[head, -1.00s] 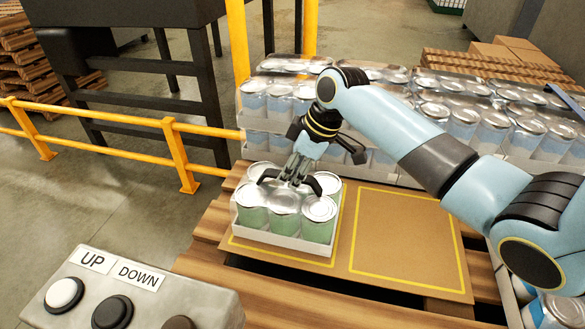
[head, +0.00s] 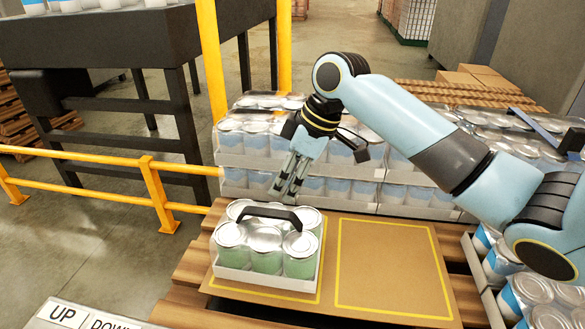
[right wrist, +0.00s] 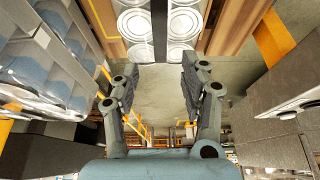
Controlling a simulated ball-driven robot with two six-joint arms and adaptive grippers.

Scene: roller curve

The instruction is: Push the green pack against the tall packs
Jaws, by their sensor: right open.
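The green pack (head: 233,262) is a white tray of several green cans with silver lids and a black handle. It stands upright inside the left yellow outline on the cardboard sheet (head: 385,220). The tall packs (head: 320,188), stacked trays of blue-white cans, stand behind it; the floor between them is mostly hidden, so I cannot tell how wide any gap is. My right gripper (head: 283,192) is just above and behind the handle, open and empty. In the right wrist view its open fingers (right wrist: 160,75) are apart, with can lids and the dark handle strip (right wrist: 159,30) beyond. My left gripper is out of view.
The right yellow outline is clear. More blue-white cans (head: 525,290) stand at the right. A yellow railing (head: 150,180) and dark table (head: 110,40) are at the left. A control panel (head: 75,315) with UP and DOWN labels is at the lower left.

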